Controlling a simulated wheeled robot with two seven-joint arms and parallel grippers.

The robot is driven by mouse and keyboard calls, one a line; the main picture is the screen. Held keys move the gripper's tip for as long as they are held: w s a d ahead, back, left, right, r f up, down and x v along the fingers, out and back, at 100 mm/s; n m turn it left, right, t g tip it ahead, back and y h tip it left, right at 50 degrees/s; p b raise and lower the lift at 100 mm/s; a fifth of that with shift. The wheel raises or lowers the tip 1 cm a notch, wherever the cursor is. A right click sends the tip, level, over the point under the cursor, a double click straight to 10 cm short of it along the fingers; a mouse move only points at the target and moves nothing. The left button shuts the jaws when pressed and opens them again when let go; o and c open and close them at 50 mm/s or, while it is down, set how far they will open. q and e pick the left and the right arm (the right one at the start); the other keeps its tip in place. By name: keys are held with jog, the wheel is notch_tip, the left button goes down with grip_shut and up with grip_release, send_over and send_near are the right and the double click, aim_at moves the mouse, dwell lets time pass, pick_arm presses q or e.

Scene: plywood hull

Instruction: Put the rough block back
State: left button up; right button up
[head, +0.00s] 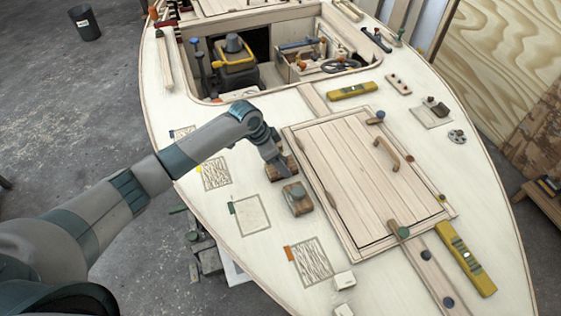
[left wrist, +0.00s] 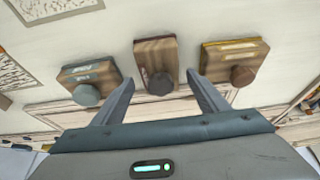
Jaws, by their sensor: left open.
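Three wooden blocks with round knobs lie in a row beside the hatch. In the left wrist view the middle block (left wrist: 155,60) has a reddish edge, the left block (left wrist: 90,80) a grey-green knob, and the right block (left wrist: 235,60) a yellow edge. Which one is rough I cannot tell. My left gripper (head: 277,160) is open; its fingertips (left wrist: 161,84) are either side of the middle block's knob. I cannot tell whether they touch. In the head view the nearest block (head: 297,198) is clear; my gripper partly covers the middle one. My right gripper is not in view.
Marked patches lie on the pale deck: a textured one with a yellow tag (head: 216,174), a plain green-tagged one (head: 250,215), and a coarse orange-tagged one (head: 311,262). The hatch (head: 370,180) with its handle is right of the blocks. Two small white blocks (head: 344,281) sit nearer.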

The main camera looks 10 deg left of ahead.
pick_arm(q)
jog(key=b+v, duration=0.2)
jog(key=v, duration=0.9)
